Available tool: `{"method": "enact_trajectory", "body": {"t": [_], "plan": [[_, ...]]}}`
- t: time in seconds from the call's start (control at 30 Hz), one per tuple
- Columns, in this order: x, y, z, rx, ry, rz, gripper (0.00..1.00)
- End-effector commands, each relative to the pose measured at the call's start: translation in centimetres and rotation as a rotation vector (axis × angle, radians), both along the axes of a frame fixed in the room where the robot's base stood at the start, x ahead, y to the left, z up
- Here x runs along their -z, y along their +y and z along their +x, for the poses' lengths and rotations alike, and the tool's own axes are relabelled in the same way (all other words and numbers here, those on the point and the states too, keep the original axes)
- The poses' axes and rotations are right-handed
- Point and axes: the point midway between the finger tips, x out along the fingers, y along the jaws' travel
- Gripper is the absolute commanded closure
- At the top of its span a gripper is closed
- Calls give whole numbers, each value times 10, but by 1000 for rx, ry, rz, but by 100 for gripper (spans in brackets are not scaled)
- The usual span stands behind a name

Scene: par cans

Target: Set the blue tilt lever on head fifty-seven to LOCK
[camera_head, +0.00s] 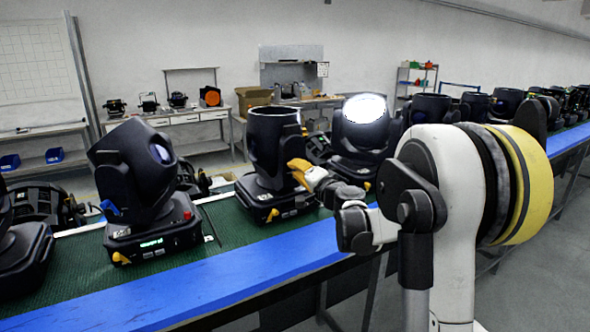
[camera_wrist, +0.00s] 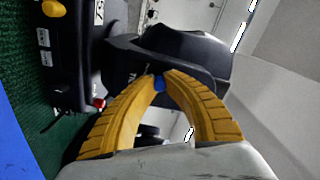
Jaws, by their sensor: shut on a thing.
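A black moving head (camera_head: 272,150) stands upright on the green belt, and my gripper (camera_head: 297,172) reaches its right side. In the wrist view, the head's dark body (camera_wrist: 175,55) and base (camera_wrist: 70,60) lie sideways. My yellow fingers (camera_wrist: 160,79) are shut on a small blue lever (camera_wrist: 158,85), mostly hidden between the tips. A white label (camera_wrist: 99,12) on the base is partly cut off; its number looks like 57, but I cannot be sure. I cannot read any LOCK marking.
A tilted moving head (camera_head: 135,180) with its own blue lever (camera_head: 109,208) stands to the left. A lit head (camera_head: 362,125) stands to the right. A red button (camera_wrist: 99,104) and yellow knob (camera_wrist: 53,8) are on the base. The blue belt edge (camera_head: 215,285) is clear.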

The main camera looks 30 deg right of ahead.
Motion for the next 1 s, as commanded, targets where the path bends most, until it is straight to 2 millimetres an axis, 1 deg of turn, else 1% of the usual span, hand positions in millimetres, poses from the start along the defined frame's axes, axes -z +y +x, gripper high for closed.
{"method": "enact_trajectory", "body": {"t": [0.17, 0.7, 1.0], "plan": [[-3, -4, 0, 1, 3, 122, 100], [-2, -21, 0, 1, 18, 623, 100], [1, -27, 1, 1, 24, 840, 100]]}}
